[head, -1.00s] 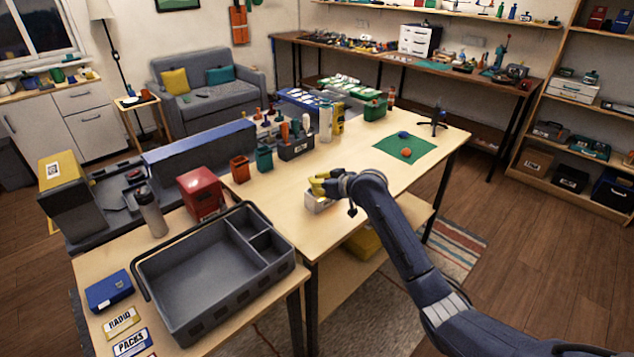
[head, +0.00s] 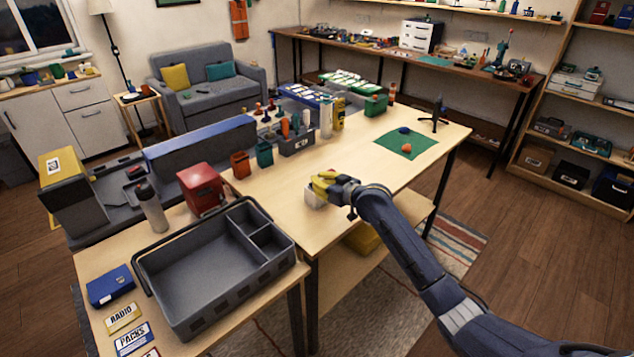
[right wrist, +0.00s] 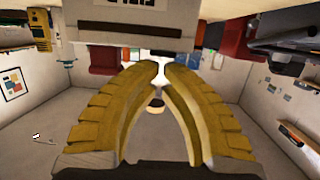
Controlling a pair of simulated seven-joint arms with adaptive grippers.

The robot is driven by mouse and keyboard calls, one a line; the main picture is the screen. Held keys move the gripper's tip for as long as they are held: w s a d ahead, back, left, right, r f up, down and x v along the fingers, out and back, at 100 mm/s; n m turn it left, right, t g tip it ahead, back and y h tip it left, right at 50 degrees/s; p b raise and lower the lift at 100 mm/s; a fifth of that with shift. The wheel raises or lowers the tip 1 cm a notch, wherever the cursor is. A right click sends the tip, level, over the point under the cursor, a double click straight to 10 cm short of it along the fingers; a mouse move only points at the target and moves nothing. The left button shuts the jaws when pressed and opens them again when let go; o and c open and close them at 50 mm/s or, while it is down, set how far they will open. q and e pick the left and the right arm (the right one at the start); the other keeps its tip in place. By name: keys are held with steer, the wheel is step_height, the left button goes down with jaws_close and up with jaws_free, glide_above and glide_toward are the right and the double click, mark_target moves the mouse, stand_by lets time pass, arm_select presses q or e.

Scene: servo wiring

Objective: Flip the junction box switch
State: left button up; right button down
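The junction box is a small pale box (head: 313,199) near the front edge of the wooden table. My right gripper (head: 320,184), with yellow fingers, is at the top of the box and hides much of it. In the right wrist view, a pale box face (right wrist: 100,48) with a dark slot fills the top, just ahead of the fingertips. The yellow fingers (right wrist: 161,68) come together at their tips, with nothing seen held. Contact with the box cannot be told, and the switch cannot be made out. My left gripper is out of view.
A grey compartment tray (head: 200,268) stands at the front left, with a red box (head: 202,188) and a bottle (head: 151,210) behind it. Holders and tools stand farther back. A green mat (head: 405,145) lies at the back right. The tabletop around my right gripper is mostly clear.

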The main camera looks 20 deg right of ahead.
steer(key=r, duration=0.4)
steer(key=shift+s, duration=0.25)
steer(key=s+d, duration=0.4)
steer(key=s, duration=0.5)
steer(key=shift+s+r, duration=0.1)
